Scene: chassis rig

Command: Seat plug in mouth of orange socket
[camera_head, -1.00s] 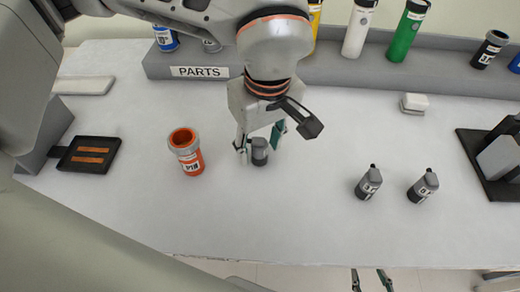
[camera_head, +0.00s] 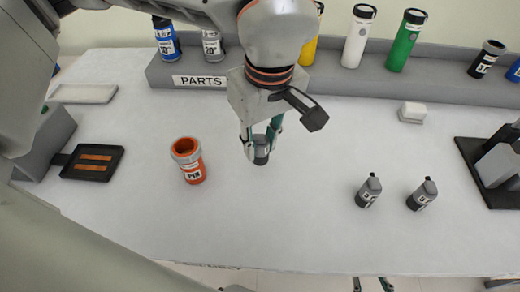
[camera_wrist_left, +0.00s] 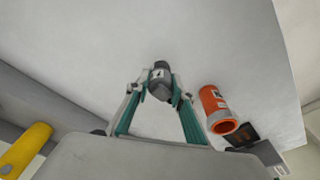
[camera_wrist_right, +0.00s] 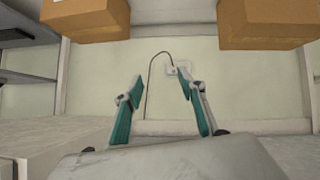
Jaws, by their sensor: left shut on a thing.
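The orange socket (camera_head: 188,162) stands upright on the table with its open mouth facing up. It also shows in the left wrist view (camera_wrist_left: 217,108). My left gripper (camera_head: 262,146) is shut on a dark grey plug (camera_head: 261,156), to the right of the socket and apart from it. The left wrist view shows the plug (camera_wrist_left: 160,82) between the fingertips. Two similar grey plugs (camera_head: 369,190) (camera_head: 422,194) stand on the table to the right. My right gripper (camera_wrist_right: 157,88) is open and empty, away from the table objects.
A grey rack marked PARTS (camera_head: 200,82) runs along the back with coloured cylinders. A black tray with orange bars (camera_head: 92,162) lies at the left. A small white block (camera_head: 412,112) and a black fixture (camera_head: 490,165) are at the right. The table's front middle is clear.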

